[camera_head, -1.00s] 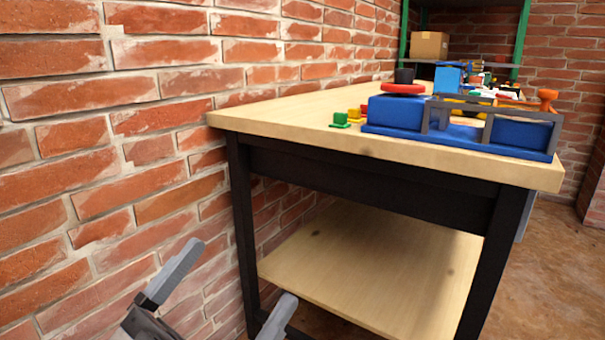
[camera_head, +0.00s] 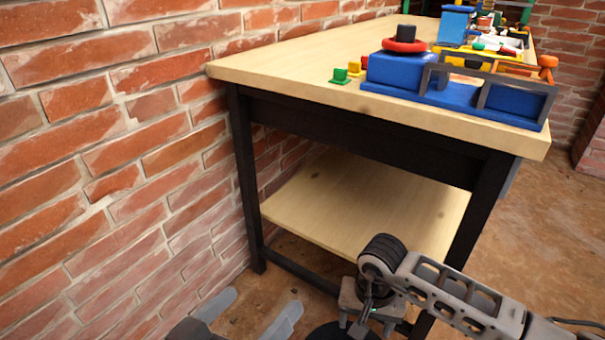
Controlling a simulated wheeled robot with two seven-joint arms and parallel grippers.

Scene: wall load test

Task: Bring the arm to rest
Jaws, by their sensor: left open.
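My left gripper (camera_head: 250,312) is at the bottom edge, left of centre, with its two grey fingers apart and nothing between them. It is in front of and below the workbench (camera_head: 285,65), near the brick wall, and clear of both as far as I can see. The rest of that gripper is cut off by the bottom edge. A grey link of my own arm (camera_head: 440,290) with a black ribbed joint crosses the lower right, in front of the bench's lower shelf. I cannot make out my right gripper.
The brick wall (camera_head: 75,180) runs close along the left. On the bench top stand a blue fixture (camera_head: 400,75) with a red ring, small coloured blocks (camera_head: 345,75) and more parts behind. The black front leg (camera_head: 240,170) is near my left gripper. Floor is open at right (camera_head: 550,240).

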